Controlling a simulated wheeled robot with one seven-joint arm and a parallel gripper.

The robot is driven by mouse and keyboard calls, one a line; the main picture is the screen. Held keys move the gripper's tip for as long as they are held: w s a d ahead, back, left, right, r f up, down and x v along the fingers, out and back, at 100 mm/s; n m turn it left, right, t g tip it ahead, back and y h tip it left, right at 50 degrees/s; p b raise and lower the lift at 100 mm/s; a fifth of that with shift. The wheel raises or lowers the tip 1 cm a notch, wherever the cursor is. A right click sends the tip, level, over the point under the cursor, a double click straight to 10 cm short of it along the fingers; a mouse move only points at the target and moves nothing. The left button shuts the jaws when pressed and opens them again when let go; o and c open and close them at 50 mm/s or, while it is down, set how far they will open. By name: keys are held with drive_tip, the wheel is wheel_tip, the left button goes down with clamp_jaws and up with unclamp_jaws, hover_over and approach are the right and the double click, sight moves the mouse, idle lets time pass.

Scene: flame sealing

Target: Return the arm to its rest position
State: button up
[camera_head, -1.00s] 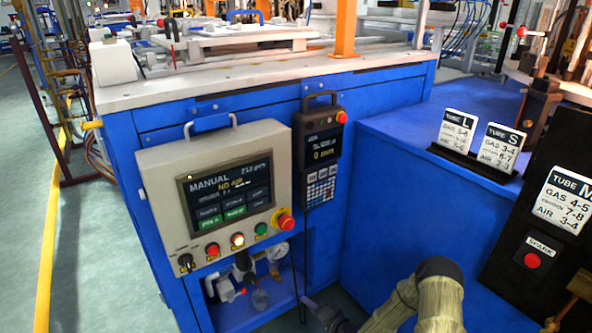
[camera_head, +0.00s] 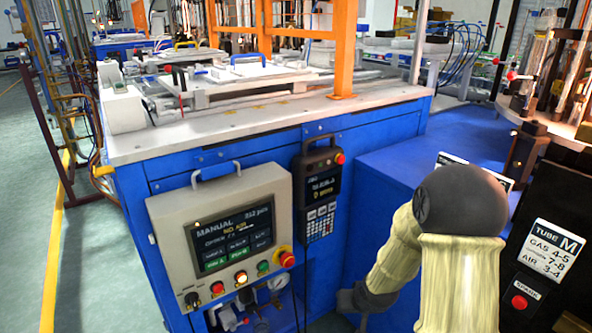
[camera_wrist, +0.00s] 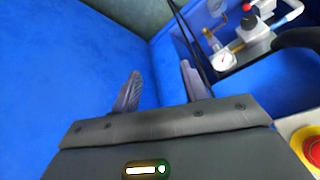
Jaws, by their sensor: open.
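My gripper (camera_wrist: 160,88) shows in the wrist view with its two dark fingers apart and nothing between them. It faces blue cabinet panels and the recess with valves. My arm, in a pale fabric sleeve with a dark elbow, rises at the lower right of the head view, bent in front of the blue cabinet. The gripper's fingers cannot be made out in the head view.
The control panel (camera_head: 205,268) and handheld pendant (camera_head: 321,215) hang on the blue machine. Tube cards, one marked M (camera_head: 549,250), stand at right. Floor at left is clear.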

drive_tip(key=s+r+g+h+p, duration=0.1)
drive_tip(key=s+r+g+p, duration=0.25)
drive_tip(key=s+r, duration=1.25)
wheel_tip(320, 180, up, 37)
drive_tip(key=p, duration=3.8)
drive_tip(key=shift+d+t, duration=0.45)
drive_tip(key=shift+f, duration=0.15)
drive_tip(key=shift+w, duration=0.1)
drive_tip(key=shift+c, duration=0.8)
